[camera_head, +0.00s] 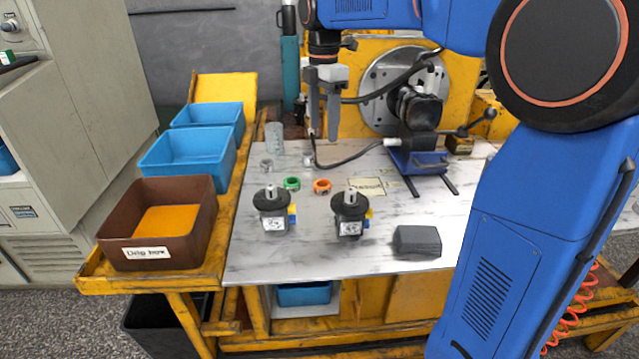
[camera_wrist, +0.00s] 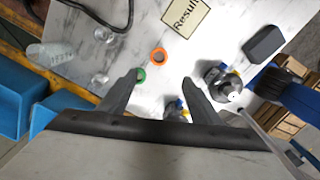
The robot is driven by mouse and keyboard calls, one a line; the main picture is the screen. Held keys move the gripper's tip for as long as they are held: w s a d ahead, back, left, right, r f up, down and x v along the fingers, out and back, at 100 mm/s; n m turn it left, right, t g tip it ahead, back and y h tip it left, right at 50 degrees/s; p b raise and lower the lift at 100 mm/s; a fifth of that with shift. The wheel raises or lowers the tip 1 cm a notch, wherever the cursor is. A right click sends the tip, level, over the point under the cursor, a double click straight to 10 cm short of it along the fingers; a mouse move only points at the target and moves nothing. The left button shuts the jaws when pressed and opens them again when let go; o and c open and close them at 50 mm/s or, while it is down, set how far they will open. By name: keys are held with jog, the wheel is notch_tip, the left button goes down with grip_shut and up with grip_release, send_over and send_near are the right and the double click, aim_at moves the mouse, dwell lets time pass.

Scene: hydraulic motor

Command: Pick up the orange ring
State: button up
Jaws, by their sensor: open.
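The orange ring (camera_head: 322,186) lies on the white marbled tabletop, just right of a green ring (camera_head: 292,183). In the wrist view the orange ring (camera_wrist: 159,56) lies beyond the fingertips, between them from left to right. The green ring (camera_wrist: 140,74) is close by the left fingertip there. My gripper (camera_head: 324,136) hangs above the table, behind and above the rings in the head view. Its two fingers are apart and hold nothing; it also shows in the wrist view (camera_wrist: 162,77).
Two black motors (camera_head: 271,211) (camera_head: 350,213) stand in front of the rings. A dark grey block (camera_head: 417,240) lies at the front right. A "Result" card (camera_head: 368,187) is right of the orange ring. A brown "Drop here" bin (camera_head: 190,241) and blue bins stand left.

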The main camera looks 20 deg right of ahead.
aim_at(322, 180)
notch_tip(322, 180, down, 17)
jog(key=shift+w+f, duration=0.15)
jog(key=shift+f, duration=0.05)
dwell(0.7)
jog(key=c, duration=1.1)
